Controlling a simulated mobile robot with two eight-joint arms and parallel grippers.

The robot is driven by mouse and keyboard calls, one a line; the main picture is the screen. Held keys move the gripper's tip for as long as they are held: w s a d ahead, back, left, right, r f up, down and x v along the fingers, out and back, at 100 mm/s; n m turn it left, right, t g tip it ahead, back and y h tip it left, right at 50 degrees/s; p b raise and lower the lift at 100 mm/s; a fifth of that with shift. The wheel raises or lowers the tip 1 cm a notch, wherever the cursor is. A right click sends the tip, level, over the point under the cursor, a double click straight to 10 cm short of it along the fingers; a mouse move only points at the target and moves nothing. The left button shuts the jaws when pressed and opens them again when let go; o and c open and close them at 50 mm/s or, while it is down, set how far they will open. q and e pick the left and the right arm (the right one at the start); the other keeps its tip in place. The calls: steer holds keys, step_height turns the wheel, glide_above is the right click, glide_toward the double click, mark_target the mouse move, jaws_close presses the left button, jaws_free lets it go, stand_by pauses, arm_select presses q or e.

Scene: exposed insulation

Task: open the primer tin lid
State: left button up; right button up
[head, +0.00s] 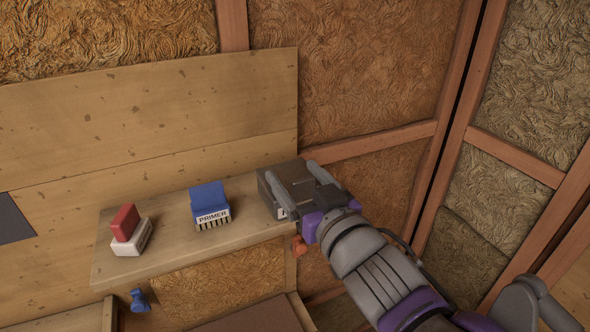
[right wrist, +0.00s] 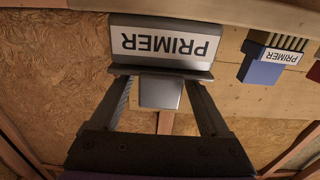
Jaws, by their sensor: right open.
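The grey primer tin (head: 272,197) stands at the right end of the wooden shelf, partly hidden by my right gripper. In the right wrist view the tin (right wrist: 209,27) appears upside down, with a white PRIMER label. Its darker lid edge (right wrist: 160,71) looks shut. A small grey block (right wrist: 160,93) juts from the lid side, between my fingers. My right gripper (head: 290,172) is open, with its fingers at the tin's top. In the right wrist view the fingers (right wrist: 163,78) reach the lid edge on both sides of the block; contact is unclear. My left gripper is out of view.
A blue box labelled PRIMER (head: 208,195) stands left of the tin on the shelf (head: 168,247). A red block (head: 124,222) rests on a white block (head: 132,240) farther left. A blue knob (head: 140,300) is below. Framed insulation walls rise at the right.

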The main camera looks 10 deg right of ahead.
steer(key=shift+w+a, duration=0.1)
steer(key=shift+w, duration=0.25)
steer(key=shift+c, duration=0.3)
jaws_close()
stand_by(1.0)
